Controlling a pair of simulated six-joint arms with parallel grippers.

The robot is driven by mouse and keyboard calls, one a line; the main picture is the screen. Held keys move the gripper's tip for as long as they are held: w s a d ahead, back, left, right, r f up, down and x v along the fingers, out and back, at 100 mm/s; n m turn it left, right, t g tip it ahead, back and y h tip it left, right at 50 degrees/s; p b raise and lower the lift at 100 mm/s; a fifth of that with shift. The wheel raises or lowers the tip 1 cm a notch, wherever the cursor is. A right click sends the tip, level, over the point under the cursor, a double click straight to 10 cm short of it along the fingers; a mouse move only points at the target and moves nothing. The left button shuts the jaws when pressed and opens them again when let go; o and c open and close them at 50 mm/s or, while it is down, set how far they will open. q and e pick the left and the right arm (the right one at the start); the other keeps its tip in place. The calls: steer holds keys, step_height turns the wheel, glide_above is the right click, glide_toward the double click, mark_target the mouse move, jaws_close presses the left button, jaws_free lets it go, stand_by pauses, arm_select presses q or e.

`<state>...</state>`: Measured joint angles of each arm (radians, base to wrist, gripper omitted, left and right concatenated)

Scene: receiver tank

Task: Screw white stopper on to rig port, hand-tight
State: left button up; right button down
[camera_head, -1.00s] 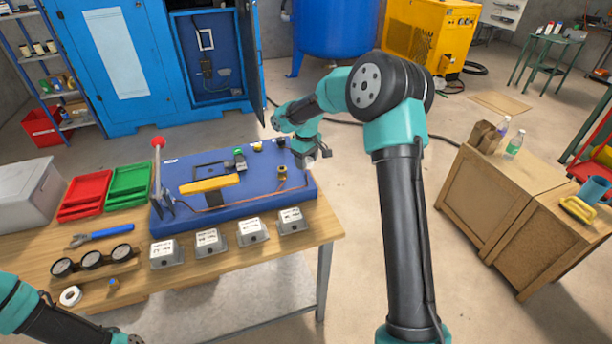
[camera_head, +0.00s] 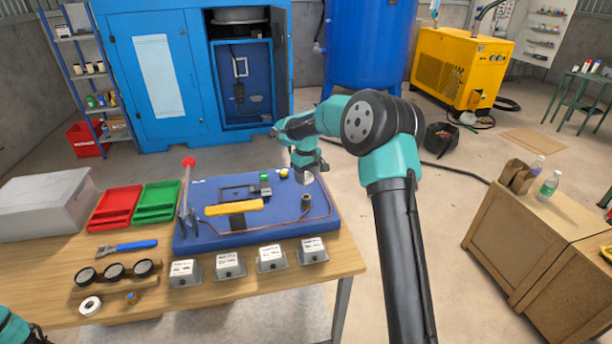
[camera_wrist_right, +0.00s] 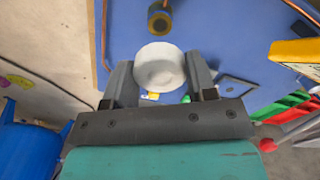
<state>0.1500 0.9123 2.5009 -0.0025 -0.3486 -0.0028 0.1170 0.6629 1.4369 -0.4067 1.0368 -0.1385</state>
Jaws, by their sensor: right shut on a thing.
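The white stopper (camera_wrist_right: 158,67) is a round white piece between the two fingers of my right gripper (camera_wrist_right: 155,85) in the right wrist view. In the head view the right gripper (camera_head: 305,176) holds the stopper (camera_head: 304,180) above the back right part of the blue rig board. The rig port (camera_head: 306,201), a short brass-coloured fitting with a dark opening, stands upright on the board. It also shows in the wrist view (camera_wrist_right: 159,20), apart from the stopper and beyond it. The port's opening is uncovered. My left gripper is out of view; only a bit of its arm shows at bottom left.
The blue board (camera_head: 270,222) carries a yellow handle (camera_head: 234,207), a red-topped lever (camera_head: 187,190) and a copper line. Several labelled grey boxes (camera_head: 271,258) line the table's front. Red (camera_head: 115,207) and green trays (camera_head: 156,202) stand left of the board.

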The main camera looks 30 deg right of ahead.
steer(key=shift+f, duration=2.5)
steer(key=n, duration=2.4)
steer(key=shift+f, duration=0.45)
